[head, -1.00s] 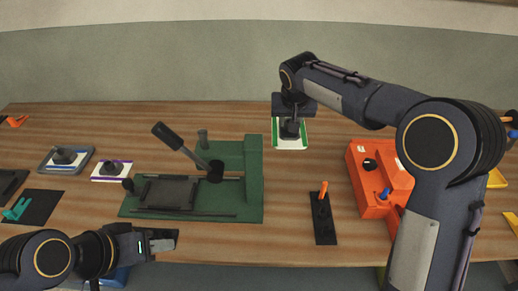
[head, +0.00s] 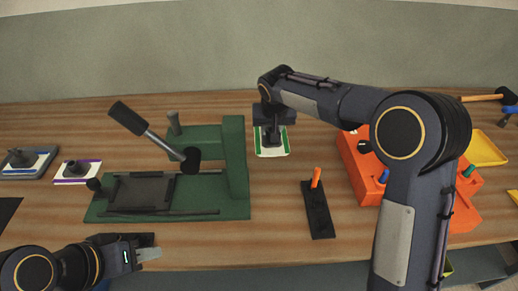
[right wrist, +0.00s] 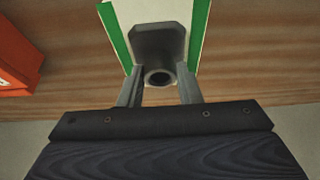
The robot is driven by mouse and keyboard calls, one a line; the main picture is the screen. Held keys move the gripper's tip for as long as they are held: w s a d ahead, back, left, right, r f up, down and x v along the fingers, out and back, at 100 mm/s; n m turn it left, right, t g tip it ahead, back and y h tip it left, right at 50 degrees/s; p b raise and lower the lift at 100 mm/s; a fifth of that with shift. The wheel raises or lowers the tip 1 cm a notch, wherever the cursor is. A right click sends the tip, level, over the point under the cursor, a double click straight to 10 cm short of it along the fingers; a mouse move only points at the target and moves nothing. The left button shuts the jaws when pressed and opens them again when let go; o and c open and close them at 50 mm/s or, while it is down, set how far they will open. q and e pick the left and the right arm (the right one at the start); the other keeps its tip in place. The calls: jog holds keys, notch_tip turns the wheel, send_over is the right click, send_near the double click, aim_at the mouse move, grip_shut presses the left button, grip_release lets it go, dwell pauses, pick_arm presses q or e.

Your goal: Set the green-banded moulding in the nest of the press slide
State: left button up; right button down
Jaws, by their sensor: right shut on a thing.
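The green-banded moulding (head: 272,152) is a white plate with green side bands and a dark upright handle. It is on the table just right of the green press (head: 236,170). My right gripper (head: 271,132) is over it. In the right wrist view my right gripper (right wrist: 160,92) is shut on the dark handle (right wrist: 158,45), and the plate's far part is cut off. The press slide (head: 145,190) is a dark flat frame at the left of the press, and its nest looks empty. My left gripper (head: 148,254) is at the table's front edge, away from everything; its jaw gap does not show.
The press lever (head: 140,120) leans up to the left. A purple-banded moulding (head: 76,172) and a blue-grey tray (head: 30,172) with another moulding stand to the left. A black plate with an orange handle (head: 318,205) and an orange box (head: 358,165) stand to the right.

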aim_at(271, 144)
notch_tip(271, 144, down, 7)
jog(key=shift+r, duration=0.1)
dwell(0.4)
jog(key=shift+f, duration=0.25)
jog(key=c, duration=1)
grip_release()
jog(key=shift+r, duration=0.1)
jog(key=shift+c, duration=0.2)
jog(key=shift+s+r, duration=0.15)
jog(key=shift+r, duration=0.4)
jog(key=v, duration=1.1)
jog(key=shift+s, duration=0.15)
